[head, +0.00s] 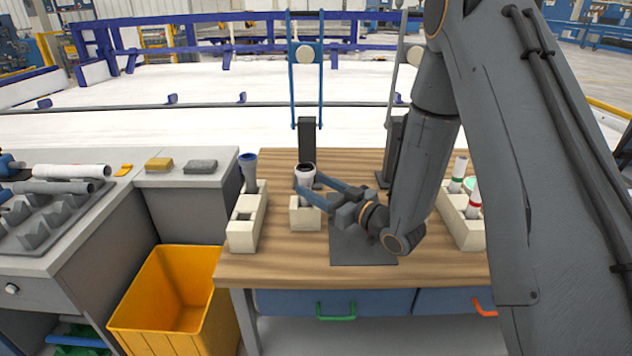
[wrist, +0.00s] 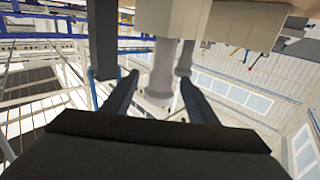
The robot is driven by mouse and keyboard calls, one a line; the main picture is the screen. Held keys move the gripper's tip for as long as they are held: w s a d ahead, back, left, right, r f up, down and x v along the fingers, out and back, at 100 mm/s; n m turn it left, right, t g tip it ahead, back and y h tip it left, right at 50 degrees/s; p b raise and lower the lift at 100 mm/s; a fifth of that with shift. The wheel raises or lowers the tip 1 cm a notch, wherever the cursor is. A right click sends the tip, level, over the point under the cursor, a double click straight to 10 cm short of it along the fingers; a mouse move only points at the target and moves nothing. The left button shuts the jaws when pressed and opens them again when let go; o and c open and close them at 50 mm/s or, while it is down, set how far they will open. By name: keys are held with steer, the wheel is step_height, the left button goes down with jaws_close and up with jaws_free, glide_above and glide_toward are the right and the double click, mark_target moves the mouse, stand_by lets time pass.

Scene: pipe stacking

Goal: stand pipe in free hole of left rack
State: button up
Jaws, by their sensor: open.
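The left rack (head: 243,236) is a cream block at the left of the wooden table. A blue-grey pipe (head: 249,172) stands in its far end, and an opening shows in its nearer part. A whitish pipe with a dark rim (head: 305,172) stands upright in a small cream holder (head: 305,218) right of the rack. My gripper (head: 309,186) is open, its fingers reaching around this pipe from the right. In the wrist view the pipe (wrist: 163,68) shows between the spread fingers; whether they touch it is unclear.
A right rack (head: 464,231) holds pipes with green and red bands. A dark mat (head: 362,250) lies under my wrist. Tall blue-framed stand (head: 307,135) rises behind the holder. A yellow bin (head: 170,300) stands left of the table, beside a grey counter with loose pipes.

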steer(key=p+x, duration=0.1)
steer(key=x, duration=0.5)
steer(key=shift+a+p, duration=0.3)
steer(key=shift+w+a, duration=0.4)
steer(key=shift+w, duration=0.2)
steer(key=shift+c, duration=0.4)
steer(key=c, duration=1)
